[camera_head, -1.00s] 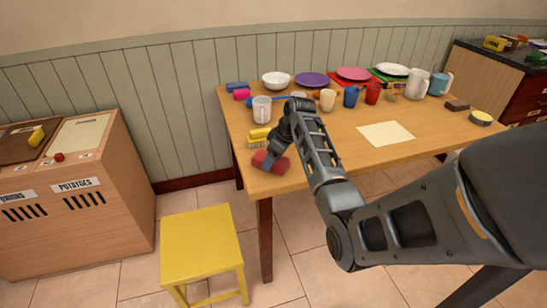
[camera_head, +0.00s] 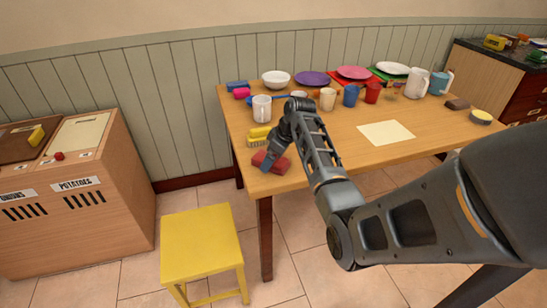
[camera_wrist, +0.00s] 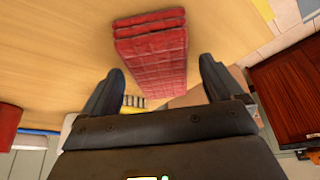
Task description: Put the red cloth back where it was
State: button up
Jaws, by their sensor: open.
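The folded red cloth (camera_head: 281,165) lies on the wooden table (camera_head: 330,168) near its front left corner. In the wrist view the cloth (camera_wrist: 152,42) is a layered, quilted-looking stack. My gripper (camera_head: 267,164) is at the cloth, pointing down, and hides part of it in the head view. In the wrist view my gripper (camera_wrist: 162,66) is open, with one finger to each side of the cloth's near end and gaps on both sides. I cannot tell whether the fingertips touch the table.
A yellow brush (camera_head: 259,135) lies close behind the cloth. A white mug (camera_head: 262,108), several cups and plates stand along the table's back. A pale sheet (camera_head: 386,133) lies mid-table. A yellow stool (camera_head: 200,243) stands in front; a bin cabinet (camera_head: 95,195) is left.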

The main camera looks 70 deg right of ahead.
jog(key=v, duration=1.2)
jog(key=shift+h, duration=0.4)
jog(key=a+f, duration=0.2)
jog(key=w+a+f, duration=0.1)
jog(key=a+f, duration=0.3)
jog(key=a, duration=0.1)
jog(key=shift+w+a+f, duration=0.1)
jog(key=shift+w+f, duration=0.2)
jog(key=s+a+f+t+h, duration=0.1)
jog(key=s+a+f+t, duration=0.15)
jog(key=a, duration=0.75)
jog(key=s+a+f+t+h, duration=0.1)
jog(key=s+a+f, duration=0.25)
jog(key=a, duration=0.55)
jog(key=s+a+r+t, duration=0.3)
jog(key=s+a+r, duration=0.1)
jog(key=s+a, duration=0.5)
jog(key=s+a+r+t+y, duration=0.1)
jog(key=s+a+r+t, duration=0.1)
jog(key=r, duration=0.5)
jog(key=s+a+r+t+y, duration=0.1)
jog(key=s+a+r+y, duration=0.1)
jog(key=s+a+r, duration=0.3)
jog(key=shift+s+a+r+n+t, duration=0.25)
jog(key=shift+s+r+n+t, duration=0.15)
jog(key=shift+s+r, duration=0.8)
